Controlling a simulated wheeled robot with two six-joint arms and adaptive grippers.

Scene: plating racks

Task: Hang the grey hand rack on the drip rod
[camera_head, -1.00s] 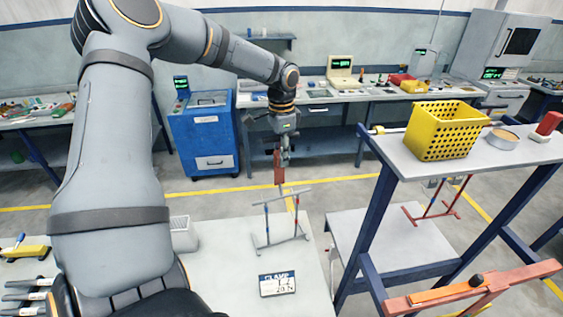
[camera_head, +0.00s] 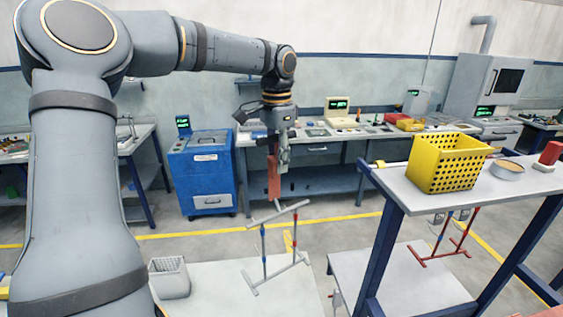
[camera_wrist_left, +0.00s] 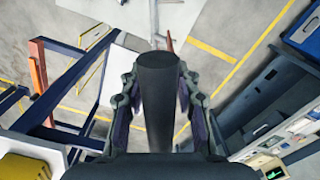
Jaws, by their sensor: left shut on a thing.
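The grey hand rack (camera_head: 278,273) hangs tilted under my left gripper (camera_head: 281,165) in the head view. It has two slanted grey bars joined by thin posts with blue and red parts. A reddish upright piece (camera_head: 274,180) shows beside the fingers. My right gripper is out of view.
A yellow perforated basket (camera_head: 448,165) and a round tin (camera_head: 508,169) stand on the blue-legged stand (camera_head: 410,197). A red rack (camera_head: 440,257) shows beneath it. A grey bin (camera_head: 169,280) is on the pale table (camera_head: 225,297). Blue cabinet (camera_head: 203,180) behind.

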